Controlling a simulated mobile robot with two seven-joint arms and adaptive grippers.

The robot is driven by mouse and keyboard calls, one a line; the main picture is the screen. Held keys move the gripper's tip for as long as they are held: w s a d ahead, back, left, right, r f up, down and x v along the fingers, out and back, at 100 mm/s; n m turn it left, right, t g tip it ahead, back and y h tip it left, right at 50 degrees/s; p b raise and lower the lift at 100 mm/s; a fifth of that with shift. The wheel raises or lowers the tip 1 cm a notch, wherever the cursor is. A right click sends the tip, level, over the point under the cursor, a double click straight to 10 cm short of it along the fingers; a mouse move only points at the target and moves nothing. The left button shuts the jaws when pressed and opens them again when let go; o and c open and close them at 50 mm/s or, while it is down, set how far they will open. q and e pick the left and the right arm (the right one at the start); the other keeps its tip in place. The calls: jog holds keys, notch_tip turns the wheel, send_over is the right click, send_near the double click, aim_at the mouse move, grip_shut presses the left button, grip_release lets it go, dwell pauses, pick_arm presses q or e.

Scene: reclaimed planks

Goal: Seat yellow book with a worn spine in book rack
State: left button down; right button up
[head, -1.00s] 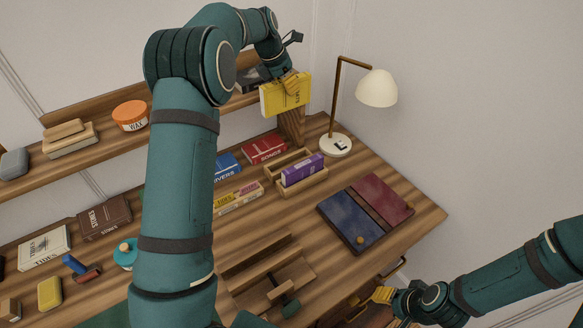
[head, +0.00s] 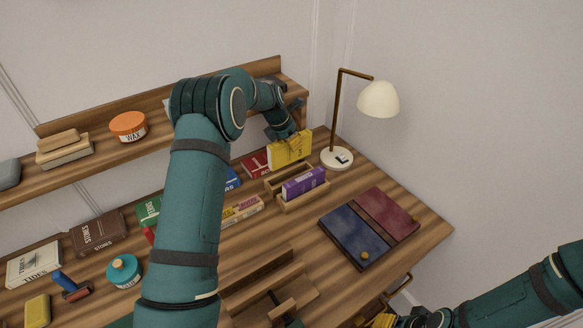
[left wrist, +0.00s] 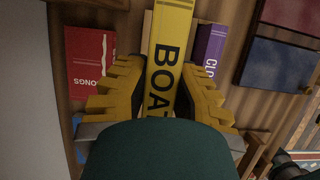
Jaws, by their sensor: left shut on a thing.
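The yellow book (head: 290,149) is upright in my left gripper (head: 294,139), which is shut on it. In the left wrist view the yellow book (left wrist: 168,62), lettered "BOA…", stands between the two yellow fingers (left wrist: 165,98). The wooden book rack (head: 305,200) is on the desk and holds a purple book (head: 303,184) in its front part. The yellow book is at the rack's back part, just behind the purple book; I cannot tell whether its lower edge is inside. My right gripper (head: 382,321) is at the bottom edge, partly cut off; its opening is unclear.
A red book (head: 256,164) lies left of the rack. A lamp (head: 337,157) stands close to its right. The shelf (head: 75,160) runs behind my left arm.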

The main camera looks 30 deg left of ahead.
aim_at(278, 143)
pick_arm(q)
notch_tip(278, 143, down, 10)
jog(key=shift+r+b, duration=0.1)
jog(key=shift+b, duration=0.5)
jog(key=c, duration=1)
grip_release()
jog(key=shift+f, duration=0.2)
jog(key=shift+o, duration=0.2)
jog(key=shift+r, duration=0.3)
jog(key=p+v, duration=0.1)
jog(key=v, duration=1)
jog(key=shift+p, duration=0.3)
jog(key=shift+s+a+r, duration=0.15)
jog(key=shift+s+r, duration=0.1)
jog(key=shift+r, duration=0.05)
